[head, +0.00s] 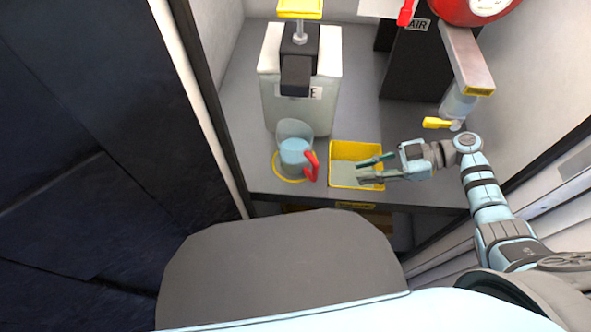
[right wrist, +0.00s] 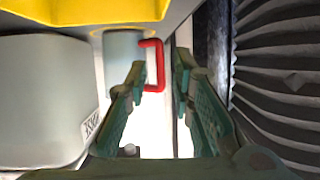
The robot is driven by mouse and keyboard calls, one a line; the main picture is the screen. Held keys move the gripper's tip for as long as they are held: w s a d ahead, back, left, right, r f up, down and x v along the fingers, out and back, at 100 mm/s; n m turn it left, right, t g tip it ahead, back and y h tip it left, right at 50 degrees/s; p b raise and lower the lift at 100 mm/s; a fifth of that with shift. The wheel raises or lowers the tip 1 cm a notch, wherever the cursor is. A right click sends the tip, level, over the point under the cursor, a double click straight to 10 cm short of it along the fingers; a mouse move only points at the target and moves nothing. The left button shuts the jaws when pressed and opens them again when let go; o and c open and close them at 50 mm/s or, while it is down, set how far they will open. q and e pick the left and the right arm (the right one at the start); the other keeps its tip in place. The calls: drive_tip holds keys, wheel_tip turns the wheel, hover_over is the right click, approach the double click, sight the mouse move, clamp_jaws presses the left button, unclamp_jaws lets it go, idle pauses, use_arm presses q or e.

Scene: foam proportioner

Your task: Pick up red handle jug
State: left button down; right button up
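The jug (head: 295,156) is clear with blue-tinted contents and stands upright under the dispenser, inside a yellow ring on the counter. Its red handle (head: 311,165) faces right, toward my right gripper (head: 359,171). My right gripper is open and empty, pointing left over the yellow tray, with its fingertips a short way from the handle. In the right wrist view, the jug (right wrist: 123,50) is at upper middle, and its red handle (right wrist: 160,66) appears between the two fingertips, partly behind the left one. My left gripper is not in view.
A yellow-edged tray (head: 353,150) lies right of the jug, beneath my right gripper. The white dispenser (head: 301,95) stands behind the jug. A machine with a yellow lever (head: 437,123) is at right. A dark panel (head: 100,120) borders the counter (head: 245,115) at left.

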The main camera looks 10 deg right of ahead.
sight(314, 171)
drive_tip(key=shift+n, duration=0.3)
drive_tip(key=a, duration=0.4)
drive_tip(key=w+a+p, duration=0.1)
drive_tip(key=a, duration=0.3)
drive_tip(key=w+a+p, duration=0.1)
drive_tip(key=a, duration=0.3)
drive_tip(key=shift+a+f, duration=0.1)
drive_tip(key=shift+a, duration=0.2)
clamp_jaws()
